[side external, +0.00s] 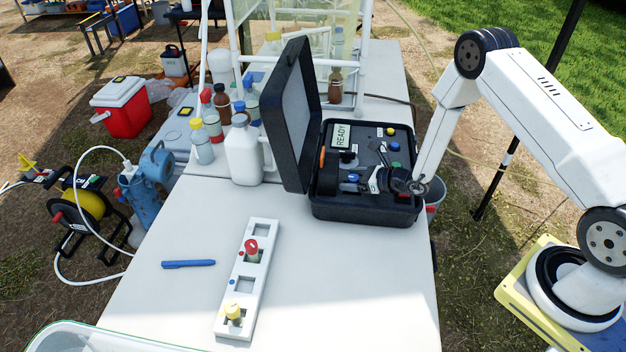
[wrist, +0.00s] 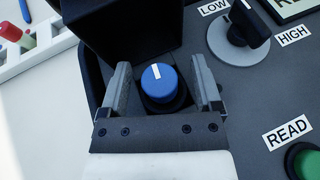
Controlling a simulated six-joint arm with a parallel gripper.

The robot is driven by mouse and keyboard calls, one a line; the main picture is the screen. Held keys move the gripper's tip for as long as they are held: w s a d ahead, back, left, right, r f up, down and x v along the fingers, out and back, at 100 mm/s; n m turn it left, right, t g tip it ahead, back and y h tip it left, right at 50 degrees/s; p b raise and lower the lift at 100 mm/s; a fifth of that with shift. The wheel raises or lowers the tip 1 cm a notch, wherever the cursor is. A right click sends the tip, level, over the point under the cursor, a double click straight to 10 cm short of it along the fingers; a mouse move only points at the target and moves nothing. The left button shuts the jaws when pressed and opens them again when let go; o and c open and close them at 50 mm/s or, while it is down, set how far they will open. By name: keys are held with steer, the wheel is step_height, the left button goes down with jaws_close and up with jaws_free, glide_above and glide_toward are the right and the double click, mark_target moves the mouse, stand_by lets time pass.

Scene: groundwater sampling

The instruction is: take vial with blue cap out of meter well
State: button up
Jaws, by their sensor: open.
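The blue-capped vial (wrist: 159,82) sits in a dark round well of the meter, cap up, with a white mark across the cap. Its body is hidden in the well. My gripper (wrist: 160,66) is open, with one finger on each side of the cap and a visible gap on both sides. In the side external view my gripper (side external: 362,181) is low over the front of the black meter case (side external: 365,211), and the blue cap (side external: 352,178) shows at its fingers. The meter's display (side external: 341,136) reads READY.
A black block stands beside the well, close to my left finger. A dial (wrist: 240,40) and a green READ button (wrist: 305,160) lie to the right. The case lid (side external: 288,120) stands open. A white rack (side external: 239,296) holds red-capped and yellow-capped vials; a blue pen (side external: 188,264) lies nearby.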

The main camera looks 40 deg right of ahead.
steer(key=shift+x, duration=0.8)
jaws_close()
